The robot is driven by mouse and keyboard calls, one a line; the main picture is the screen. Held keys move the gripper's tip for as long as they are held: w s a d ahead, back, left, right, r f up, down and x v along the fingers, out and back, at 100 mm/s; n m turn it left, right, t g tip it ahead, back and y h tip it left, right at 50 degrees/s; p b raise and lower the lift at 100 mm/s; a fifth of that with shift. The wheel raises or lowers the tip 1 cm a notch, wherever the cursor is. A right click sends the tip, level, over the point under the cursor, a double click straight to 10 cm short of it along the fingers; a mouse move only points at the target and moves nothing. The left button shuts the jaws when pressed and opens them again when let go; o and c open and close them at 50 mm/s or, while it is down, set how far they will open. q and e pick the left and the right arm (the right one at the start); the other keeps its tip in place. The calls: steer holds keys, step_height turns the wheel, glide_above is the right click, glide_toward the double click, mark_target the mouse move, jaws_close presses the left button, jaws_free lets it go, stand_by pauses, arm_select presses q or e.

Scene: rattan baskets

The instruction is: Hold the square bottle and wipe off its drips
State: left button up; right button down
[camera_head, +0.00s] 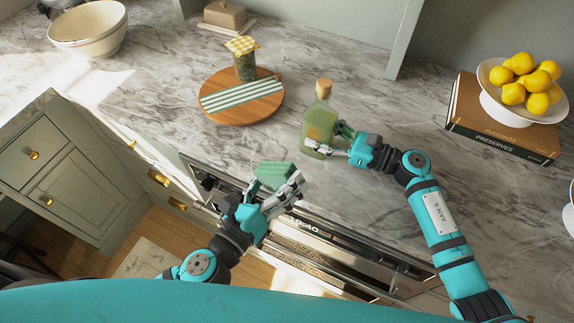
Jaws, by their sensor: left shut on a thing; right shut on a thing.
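The square bottle (322,118), pale green glass with a cork and a yellowish label, stands on the marble counter in the head view. My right gripper (335,143) is shut on its lower right side. My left gripper (284,184) is shut on a green folded cloth or sponge (270,172); which of the two I cannot tell. It holds this near the counter's front edge, below and left of the bottle and apart from it.
Left of the bottle, a round wooden board (237,118) bears a striped cloth (243,96) and a jar (244,66). Books (500,133) under a lemon bowl (492,103) stand at right. A butter dish (225,15) and bowls (88,38) stand farther back.

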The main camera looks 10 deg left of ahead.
arm_select(q)
steer(key=w+f, duration=0.1)
steer(key=w+d+f, duration=0.1)
steer(key=w, duration=0.1)
steer(key=shift+a+r+x, duration=0.1)
steer(key=shift+r+x, duration=0.1)
steer(key=shift+x, duration=1.2)
steer(key=shift+a+r+x, duration=0.1)
steer(key=shift+r+x, duration=0.05)
steer(key=shift+x, duration=1.2)
steer(key=shift+w, duration=0.2)
steer(key=shift+d, duration=0.15)
steer(key=shift+s+d, duration=0.35)
steer(key=shift+d, duration=0.55)
steer(key=shift+s+d, duration=0.3)
steer(key=shift+d, duration=0.6)
steer(key=shift+w, duration=0.15)
